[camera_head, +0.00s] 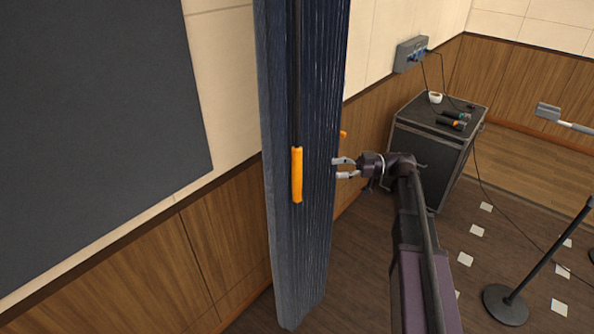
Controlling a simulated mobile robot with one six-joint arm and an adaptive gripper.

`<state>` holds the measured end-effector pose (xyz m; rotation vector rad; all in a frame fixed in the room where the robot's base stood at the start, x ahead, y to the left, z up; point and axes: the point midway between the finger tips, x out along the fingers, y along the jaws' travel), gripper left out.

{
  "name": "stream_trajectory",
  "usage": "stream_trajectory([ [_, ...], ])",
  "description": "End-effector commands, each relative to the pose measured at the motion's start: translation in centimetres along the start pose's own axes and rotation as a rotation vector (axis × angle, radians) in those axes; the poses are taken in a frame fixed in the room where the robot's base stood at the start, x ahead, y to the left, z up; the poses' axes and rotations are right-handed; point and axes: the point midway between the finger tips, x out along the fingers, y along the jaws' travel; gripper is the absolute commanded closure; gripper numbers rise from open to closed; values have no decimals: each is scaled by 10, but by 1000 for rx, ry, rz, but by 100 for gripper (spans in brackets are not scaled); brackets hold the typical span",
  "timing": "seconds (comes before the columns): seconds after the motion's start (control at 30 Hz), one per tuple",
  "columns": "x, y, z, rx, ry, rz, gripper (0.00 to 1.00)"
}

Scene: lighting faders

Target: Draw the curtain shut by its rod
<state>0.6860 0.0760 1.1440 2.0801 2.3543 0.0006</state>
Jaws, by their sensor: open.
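A dark blue pleated curtain (318,230) hangs bunched in a narrow column in the middle of the head view. A thin dark rod (296,75) hangs down its front face and ends in an orange handle (297,175). My gripper (338,168) is open, with its fingers pointing left, to the right of the handle and apart from it in the picture. The fingertips overlap the curtain's right edge; I cannot tell whether they touch it. A small orange piece (343,134) shows at the curtain's right edge, just above my gripper.
A dark panel (90,120) covers the wall at left. A black case (435,148) with a white cup (435,97) and microphones (453,120) stands behind my arm at right. A post on a round base (506,304) stands at lower right. Cables hang near the case.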

Motion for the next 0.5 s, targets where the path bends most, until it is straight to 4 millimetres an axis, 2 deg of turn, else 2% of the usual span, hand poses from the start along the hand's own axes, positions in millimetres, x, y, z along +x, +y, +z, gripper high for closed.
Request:
stream_trajectory([
  [0.5,72,-1,0,0,0,-1,26],
])
